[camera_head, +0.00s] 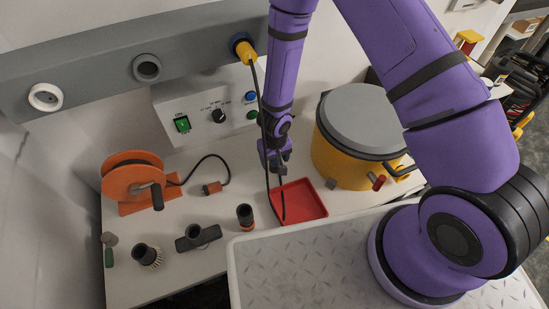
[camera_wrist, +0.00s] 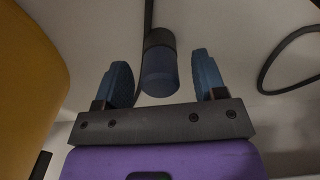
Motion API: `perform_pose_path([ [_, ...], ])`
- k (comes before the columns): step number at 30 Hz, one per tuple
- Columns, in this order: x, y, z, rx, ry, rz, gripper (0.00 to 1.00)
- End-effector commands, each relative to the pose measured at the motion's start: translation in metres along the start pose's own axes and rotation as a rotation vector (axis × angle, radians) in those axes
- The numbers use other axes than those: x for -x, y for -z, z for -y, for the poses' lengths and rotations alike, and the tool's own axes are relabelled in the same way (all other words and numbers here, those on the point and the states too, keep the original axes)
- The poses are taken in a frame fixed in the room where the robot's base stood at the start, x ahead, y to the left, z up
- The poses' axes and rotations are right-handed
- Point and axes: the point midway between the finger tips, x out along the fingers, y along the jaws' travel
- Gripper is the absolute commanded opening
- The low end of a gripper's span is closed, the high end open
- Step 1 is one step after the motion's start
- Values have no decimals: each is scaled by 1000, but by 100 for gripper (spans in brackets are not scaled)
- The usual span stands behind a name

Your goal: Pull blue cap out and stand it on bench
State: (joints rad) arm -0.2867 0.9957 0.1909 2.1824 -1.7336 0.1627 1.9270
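A blue ring-shaped part (camera_head: 237,40) sits at the right port of the grey duct, with a yellow piece (camera_head: 248,55) in front of it. I cannot tell whether this is the blue cap. A dark cable hangs from there to the bench. My gripper (camera_head: 276,166) points down above the back of the red tray. In the wrist view my gripper (camera_wrist: 166,84) is open. A dark blue cylinder (camera_wrist: 160,72) with a black collar and cable shows between the fingers, with gaps on both sides. Whether it lies between or beyond them is unclear.
A red tray (camera_head: 306,199) lies below my gripper. A yellow drum (camera_head: 340,158) with a grey lid stands close on the right. An orange reel (camera_head: 132,178) and several dark fittings are on the left. A control box (camera_head: 203,108) stands behind. Bench space left of the tray is partly free.

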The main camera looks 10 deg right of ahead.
Motion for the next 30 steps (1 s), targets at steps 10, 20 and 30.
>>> perform_pose_path([
  [10, 10, 0, 0, 0, -1, 2, 64],
  [20, 43, 1, 0, -4, 3, -3, 64],
  [30, 93, 1, 0, -3, 1, -3, 64],
])
